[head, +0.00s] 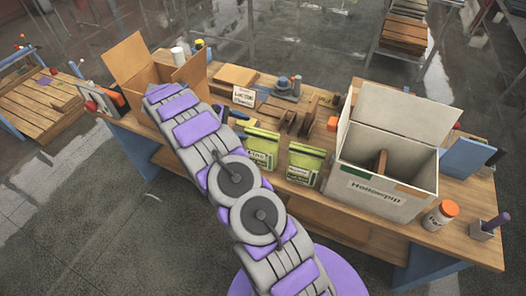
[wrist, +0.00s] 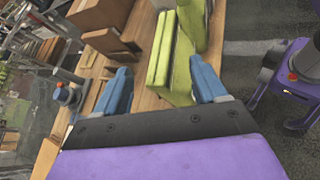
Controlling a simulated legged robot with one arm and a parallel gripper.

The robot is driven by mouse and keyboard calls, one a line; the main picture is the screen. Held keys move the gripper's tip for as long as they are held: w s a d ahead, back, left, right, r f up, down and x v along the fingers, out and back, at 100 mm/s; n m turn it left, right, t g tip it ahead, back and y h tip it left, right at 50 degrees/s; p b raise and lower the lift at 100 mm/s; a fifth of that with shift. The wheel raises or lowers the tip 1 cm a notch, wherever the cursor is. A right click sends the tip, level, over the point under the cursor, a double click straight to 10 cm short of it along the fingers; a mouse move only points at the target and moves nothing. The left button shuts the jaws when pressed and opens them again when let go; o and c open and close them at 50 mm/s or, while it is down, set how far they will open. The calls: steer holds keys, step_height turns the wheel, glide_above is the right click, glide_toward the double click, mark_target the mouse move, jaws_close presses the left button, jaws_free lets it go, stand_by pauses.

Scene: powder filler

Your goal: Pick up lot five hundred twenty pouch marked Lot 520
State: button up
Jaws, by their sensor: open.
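In the wrist view, my gripper (wrist: 163,84) is open, with blue fingers spread apart. A green pouch (wrist: 178,65) shows ahead of the gap, nearer the right finger. More green (wrist: 193,18) shows beyond it. Nothing is seen held between the fingers.
An open white box (head: 385,190) stands right of the pouches, with an orange-capped jar (head: 440,215) beside it. An open cardboard box (head: 150,70) is at the left. Wooden blocks (head: 285,117) and a small sign (head: 243,97) stand behind the pouches.

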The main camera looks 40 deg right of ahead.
mark_target(257, 132)
steer(key=shift+s+f, duration=0.3)
steer(key=shift+s, duration=0.15)
steer(key=shift+s+d+f, duration=0.1)
steer(key=shift+s+d, duration=0.05)
steer(key=shift+s, duration=0.05)
steer(key=b+x, duration=0.1)
steer(key=x, duration=0.3)
steer(key=shift+d, duration=0.2)
steer(key=shift+s+d, duration=0.1)
steer(key=shift+d, duration=0.4)
steer(key=shift+a, duration=0.5)
steer(key=c, duration=0.5)
steer(key=shift+d, duration=0.2)
jaws_close()
